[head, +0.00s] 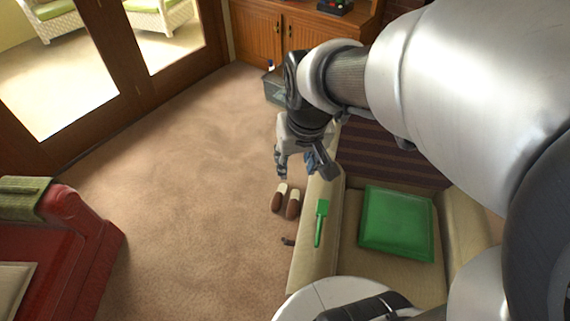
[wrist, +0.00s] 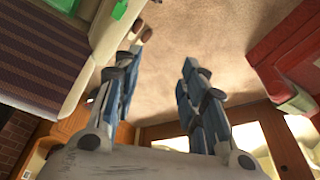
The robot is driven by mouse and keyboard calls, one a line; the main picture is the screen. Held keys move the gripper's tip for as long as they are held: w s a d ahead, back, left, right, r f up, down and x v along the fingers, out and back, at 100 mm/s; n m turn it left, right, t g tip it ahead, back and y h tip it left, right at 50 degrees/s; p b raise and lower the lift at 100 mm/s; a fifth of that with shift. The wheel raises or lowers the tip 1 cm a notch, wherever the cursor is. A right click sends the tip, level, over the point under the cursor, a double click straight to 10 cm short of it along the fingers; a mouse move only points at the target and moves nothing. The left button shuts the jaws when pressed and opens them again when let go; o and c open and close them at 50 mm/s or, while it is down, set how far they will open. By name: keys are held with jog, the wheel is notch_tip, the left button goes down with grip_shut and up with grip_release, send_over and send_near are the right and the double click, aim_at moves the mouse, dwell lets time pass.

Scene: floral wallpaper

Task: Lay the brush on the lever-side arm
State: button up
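The green brush (head: 321,222) lies on top of the beige left arm (head: 308,256) of the armchair, its handle towards the front. Part of the brush (wrist: 120,9) also shows at the top edge of the wrist view, on the chair arm (wrist: 103,40). A small dark piece (head: 288,241) sticks out low beside this arm and looks like the lever. My gripper (head: 298,168) is open and empty, near the back end of that arm and apart from the brush. Its two fingers (wrist: 162,58) are spread with only carpet between them.
A green cushion (head: 397,222) lies on the chair seat. Brown slippers (head: 286,201) stand on the carpet beside the chair. A grey bin (head: 274,88) stands before the wooden cabinet (head: 258,35). A red chair (head: 75,245) is at the left, with open carpet between.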

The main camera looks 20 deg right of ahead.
jog(key=s+a+r+n, duration=0.1)
jog(key=s+a+r, duration=0.1)
jog(key=s, duration=0.4)
jog(key=s+a+r+n+t, duration=0.1)
jog(key=s+a+r, duration=0.1)
jog(key=s, duration=0.4)
jog(key=shift+s+a+r, duration=0.35)
jog(key=shift+a+r, duration=0.05)
jog(key=shift+a, duration=0.1)
jog(key=shift+c, duration=0.6)
jog(key=shift+d, duration=0.15)
